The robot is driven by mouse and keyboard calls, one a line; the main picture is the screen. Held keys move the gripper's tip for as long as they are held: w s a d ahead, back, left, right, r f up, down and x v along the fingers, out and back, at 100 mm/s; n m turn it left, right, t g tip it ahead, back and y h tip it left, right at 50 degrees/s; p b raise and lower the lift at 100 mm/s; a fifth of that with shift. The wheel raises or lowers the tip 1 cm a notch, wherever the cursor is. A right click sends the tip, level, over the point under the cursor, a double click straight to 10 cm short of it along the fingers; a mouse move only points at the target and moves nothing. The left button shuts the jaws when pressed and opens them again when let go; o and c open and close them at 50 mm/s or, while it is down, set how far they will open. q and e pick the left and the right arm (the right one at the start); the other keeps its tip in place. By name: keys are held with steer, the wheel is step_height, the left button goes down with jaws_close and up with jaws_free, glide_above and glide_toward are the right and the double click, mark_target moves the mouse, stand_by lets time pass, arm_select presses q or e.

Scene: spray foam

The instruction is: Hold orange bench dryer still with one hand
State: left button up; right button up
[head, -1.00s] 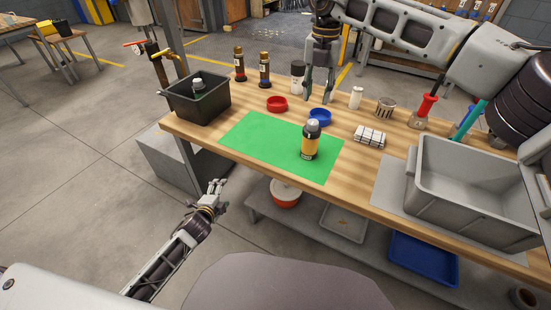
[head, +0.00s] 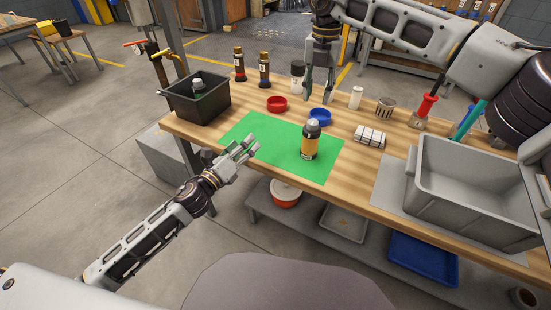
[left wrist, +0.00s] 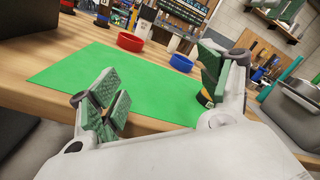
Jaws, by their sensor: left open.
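The orange bench dryer, an orange can with a black top and pale cap (head: 310,145), stands upright on the green mat (head: 270,130). In the left wrist view a sliver of the can (left wrist: 203,99) shows, mostly hidden behind the right-hand finger. My left gripper (head: 245,149) is open and empty over the mat's near left edge, left of the can and apart from it. Its spread green-padded fingers (left wrist: 165,92) show in the left wrist view. My right gripper (head: 319,86) points down at the table's back, fingers apart, beside a black-capped white can (head: 297,78).
A red ring (head: 277,104) and a blue ring (head: 319,117) lie behind the mat. A black bin (head: 205,105) stands at the left, a grey bin (head: 470,205) at the right. A white bundle (head: 369,137) lies right of the can. The mat left of the can is clear.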

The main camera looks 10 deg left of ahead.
mark_target(311, 143)
arm_select(q)
steer(key=d+m+g+h, duration=0.1)
steer(key=d+m+h, duration=0.1)
steer(key=d+m, duration=0.1)
steer(key=d+m+g+h, duration=0.1)
steer(key=d+m+h, duration=0.1)
steer(key=d+m, duration=0.1)
steer(key=d+f+m+g+h, duration=0.1)
steer(key=d+m+h, duration=0.1)
steer(key=d+m, duration=0.1)
steer(key=shift+s+f+m+g, duration=0.1)
steer(key=shift+s+m+g, duration=0.15)
steer(key=shift+m, duration=0.55)
steer(key=shift+s+d+f+m+g+h, duration=0.15)
steer(key=shift+d+f+m+g+h, duration=0.2)
steer(key=shift+m, duration=0.4)
steer(key=shift+s+d+f+m+g+h, duration=0.15)
steer(key=shift+d+f+m+g, duration=0.2)
steer(key=shift+m, duration=0.4)
steer(key=shift+w+d+r, duration=0.15)
steer(key=shift+x, duration=6.7)
steer(key=shift+d, duration=0.1)
